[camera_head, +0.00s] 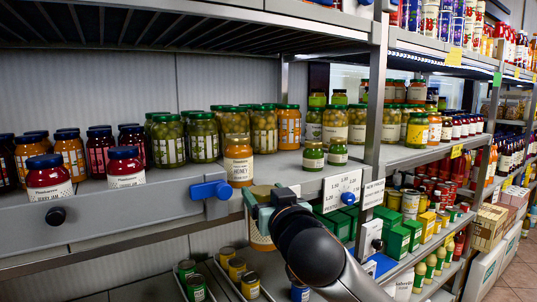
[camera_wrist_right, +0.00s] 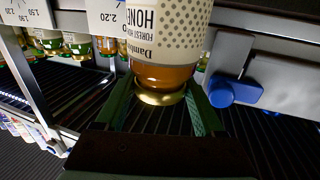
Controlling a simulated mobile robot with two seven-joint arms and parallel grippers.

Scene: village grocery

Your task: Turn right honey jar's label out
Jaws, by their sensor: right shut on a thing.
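A honey jar (camera_head: 238,163) with an orange lid area and a white label reading HONEY stands at the shelf's front edge. A second honey jar (camera_head: 260,238) with a gold lid is in front of and below that edge. My right gripper (camera_head: 265,203) is shut on it around the lid end. In the right wrist view this honey jar (camera_wrist_right: 168,50) appears upside down, its gold lid between the fingers of my right gripper (camera_wrist_right: 160,103). Its label shows FOREST HONEY text at left and a dotted pattern at right. In the head view the gripper partly hides it. My left gripper is out of view.
Pickle jars (camera_head: 168,141) and red jars (camera_head: 126,168) crowd the shelf at left. Two small green-lidded jars (camera_head: 313,156) stand right of the honey jar. A blue clip (camera_head: 210,190) and a price card (camera_head: 342,190) are on the shelf edge. A metal post (camera_head: 375,95) stands at right.

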